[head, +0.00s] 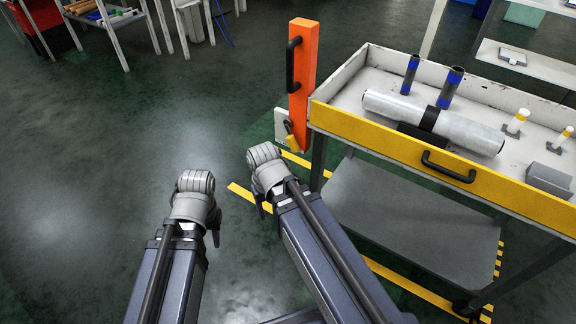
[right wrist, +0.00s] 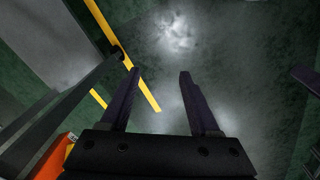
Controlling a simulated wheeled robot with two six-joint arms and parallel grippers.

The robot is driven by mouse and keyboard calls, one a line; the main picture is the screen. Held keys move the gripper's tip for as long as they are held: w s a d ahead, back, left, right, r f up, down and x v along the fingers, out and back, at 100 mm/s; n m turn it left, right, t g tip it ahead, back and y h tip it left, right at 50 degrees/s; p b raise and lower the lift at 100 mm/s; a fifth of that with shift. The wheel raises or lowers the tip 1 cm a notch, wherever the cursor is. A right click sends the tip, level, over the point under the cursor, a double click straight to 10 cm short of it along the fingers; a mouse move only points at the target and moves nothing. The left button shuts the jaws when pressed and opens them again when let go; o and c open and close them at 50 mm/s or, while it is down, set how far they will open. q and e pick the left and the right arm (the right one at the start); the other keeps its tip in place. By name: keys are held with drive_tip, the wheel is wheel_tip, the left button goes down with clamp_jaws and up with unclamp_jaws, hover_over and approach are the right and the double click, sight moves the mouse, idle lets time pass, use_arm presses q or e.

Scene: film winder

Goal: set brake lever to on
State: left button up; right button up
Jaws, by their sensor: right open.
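A small lever with a yellow end (head: 292,144), which looks like the brake lever, hangs in front of a white plate (head: 281,122) at the foot of the orange post (head: 302,70) on the cart's left end. Its marked position is too small to read. My right gripper (right wrist: 160,73) is open and empty over the floor; in the head view its wrist is just below and left of the lever, apart from it. My left gripper (head: 216,236) hangs low to the left, away from the cart, its fingers mostly hidden by the wrist.
The cart (head: 400,147) has a yellow front edge and a black handle (head: 448,167). Its tray holds a wrapped roll (head: 465,131), dark tubes and small yellow-topped posts. A grey lower shelf (head: 410,215) sits beneath.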

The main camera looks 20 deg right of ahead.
drive_tip(key=w+d+f+m+t+h+b, duration=0.1)
drive_tip(key=w+d+f+m+h+b, duration=0.2)
drive_tip(key=f+b, duration=0.6)
drive_tip(key=w+d+f+t+h+b, duration=0.1)
drive_tip(key=w+d+f+b, duration=0.2)
drive_tip(key=d+f+b, duration=0.45)
drive_tip(key=w+a+r+m+t+h+b, duration=0.1)
drive_tip(key=w+r+t+h, duration=0.3)
drive_tip(key=r, duration=0.4)
drive_tip(key=w+a+r+m+t+h+b, duration=0.1)
drive_tip(key=w+a+r+m+t+h, duration=0.1)
drive_tip(key=w+r+t+h, duration=0.2)
drive_tip(key=w+r+h, duration=0.1)
drive_tip(key=w+r, duration=0.2)
drive_tip(key=r, duration=0.1)
drive_tip(key=shift+w+a+r+t+h+b, duration=0.15)
drive_tip(key=shift+a+r+t+h+b, duration=0.15)
drive_tip(key=shift+a+r, duration=0.1)
drive_tip(key=shift+d, duration=0.1)
